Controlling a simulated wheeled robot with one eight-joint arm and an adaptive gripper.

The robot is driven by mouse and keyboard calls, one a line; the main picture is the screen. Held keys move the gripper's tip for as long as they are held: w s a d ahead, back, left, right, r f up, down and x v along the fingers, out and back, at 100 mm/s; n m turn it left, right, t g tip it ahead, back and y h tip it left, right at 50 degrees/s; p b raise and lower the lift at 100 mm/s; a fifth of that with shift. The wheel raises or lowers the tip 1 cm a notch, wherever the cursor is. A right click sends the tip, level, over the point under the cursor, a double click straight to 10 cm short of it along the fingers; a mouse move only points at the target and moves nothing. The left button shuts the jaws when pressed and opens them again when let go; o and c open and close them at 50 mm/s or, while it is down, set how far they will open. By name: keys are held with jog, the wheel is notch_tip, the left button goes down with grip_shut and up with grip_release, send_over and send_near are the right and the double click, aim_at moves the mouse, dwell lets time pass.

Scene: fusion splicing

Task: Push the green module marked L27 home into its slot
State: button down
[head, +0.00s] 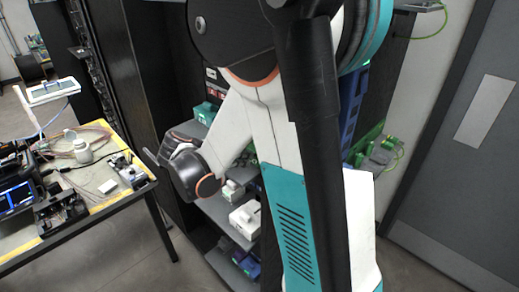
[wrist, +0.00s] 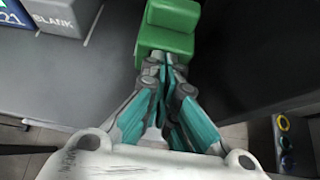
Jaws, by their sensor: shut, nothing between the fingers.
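A green module (wrist: 168,28) shows at the top middle of the wrist view, standing on a dark grey surface. No L27 mark can be read on the part that shows. My gripper (wrist: 165,60) is shut and empty, its fingertips at the module's near face. I cannot tell whether they touch it or stop just short. The slot cannot be made out. In the head view my own arm covers much of the shelf, and the fingertips are hidden.
A grey block marked BLANK (wrist: 58,15) stands left of the module. The dark grey surface (wrist: 60,80) between them is bare. In the head view, a cluttered workbench (head: 100,190) stands left, a grey shelf (head: 215,210) holds white boxes, and a grey door (head: 460,170) is right.

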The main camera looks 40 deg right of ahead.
jog(key=shift+d, duration=1.45)
jog(key=a, duration=0.8)
jog(key=shift+b, duration=0.45)
jog(key=shift+s+a, duration=0.15)
jog(key=s+a+m+t+y+b, duration=0.3)
jog(key=s+a+m+y, duration=0.2)
jog(key=a+m, duration=0.3)
jog(key=s+a+f+m+t+y+b, duration=0.1)
jog(key=s+a+m+t+y+b, duration=0.2)
jog(key=s+a+m+y, duration=0.3)
jog(key=s+a+m, duration=0.2)
jog(key=a+m, duration=0.1)
jog(key=m, duration=0.1)
jog(key=shift+t+b, duration=0.3)
jog(key=shift+t, duration=0.1)
jog(key=shift+f, duration=0.1)
